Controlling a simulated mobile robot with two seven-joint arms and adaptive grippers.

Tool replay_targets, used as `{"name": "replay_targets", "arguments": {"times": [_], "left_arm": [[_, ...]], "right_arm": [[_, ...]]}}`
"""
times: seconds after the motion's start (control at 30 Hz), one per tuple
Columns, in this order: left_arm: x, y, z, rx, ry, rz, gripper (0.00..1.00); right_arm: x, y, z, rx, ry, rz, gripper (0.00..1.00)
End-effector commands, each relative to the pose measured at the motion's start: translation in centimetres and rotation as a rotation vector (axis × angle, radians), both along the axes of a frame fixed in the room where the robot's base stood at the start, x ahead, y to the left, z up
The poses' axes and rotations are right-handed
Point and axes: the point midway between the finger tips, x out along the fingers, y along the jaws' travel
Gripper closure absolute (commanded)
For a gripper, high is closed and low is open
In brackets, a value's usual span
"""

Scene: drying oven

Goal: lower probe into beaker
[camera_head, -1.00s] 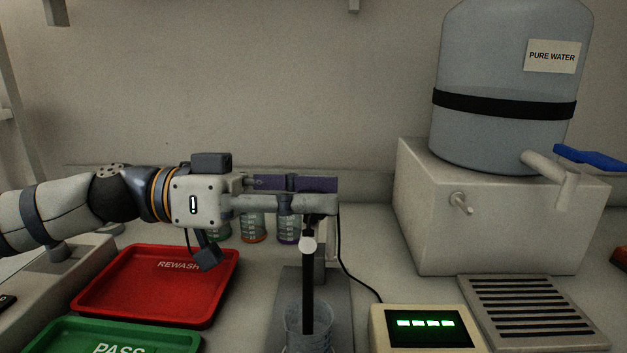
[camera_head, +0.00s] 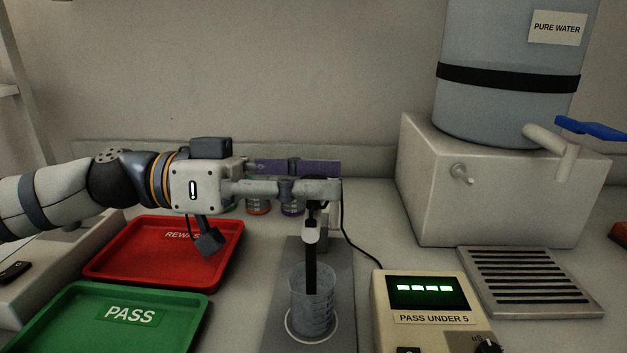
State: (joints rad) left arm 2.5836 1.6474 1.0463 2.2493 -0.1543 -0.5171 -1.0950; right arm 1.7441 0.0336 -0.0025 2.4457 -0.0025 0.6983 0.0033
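The probe (camera_head: 311,265) is a black upright rod with a white collar. Its lower end is inside the clear beaker (camera_head: 313,312), seen through the beaker's wall. The beaker stands upright on a ringed grey stand base (camera_head: 262,325). My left gripper (camera_head: 322,178) is level above the probe, its two fingers pointing right, one behind the other. The probe's black top shows at the fingertips. There is a visible space between the fingers, but whether they pinch the probe's top is hidden by the near finger. My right gripper is not in view.
A meter (camera_head: 425,305) with a lit green display stands right of the beaker, its cable running to the probe stand. A red tray (camera_head: 125,270) and a green tray (camera_head: 60,330) lie left. Small cups (camera_head: 258,208) stand behind. A water dispenser (camera_head: 500,190) stands right.

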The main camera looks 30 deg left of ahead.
Motion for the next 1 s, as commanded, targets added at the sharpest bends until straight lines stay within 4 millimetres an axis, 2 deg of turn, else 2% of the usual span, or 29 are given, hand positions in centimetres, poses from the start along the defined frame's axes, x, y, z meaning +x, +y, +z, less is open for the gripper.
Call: {"name": "replay_targets", "arguments": {"times": [0.03, 0.67, 0.77, 1.0], "left_arm": [[-0.1, -0.2, -0.9, 0.006, 0.017, -0.008, 0.53], [0.1, 0.4, -1.0, 0.006, 0.015, 0.003, 0.53], [-0.6, 2.0, -0.9, 0.002, 0.013, 0.007, 0.53], [-3.7, 7.7, -0.5, 0.002, 0.007, 0.007, 0.53]], "right_arm": [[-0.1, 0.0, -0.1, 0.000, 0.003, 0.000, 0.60], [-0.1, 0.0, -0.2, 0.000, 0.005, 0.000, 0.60], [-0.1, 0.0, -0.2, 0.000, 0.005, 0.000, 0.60], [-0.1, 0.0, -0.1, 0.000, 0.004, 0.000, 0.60]]}}
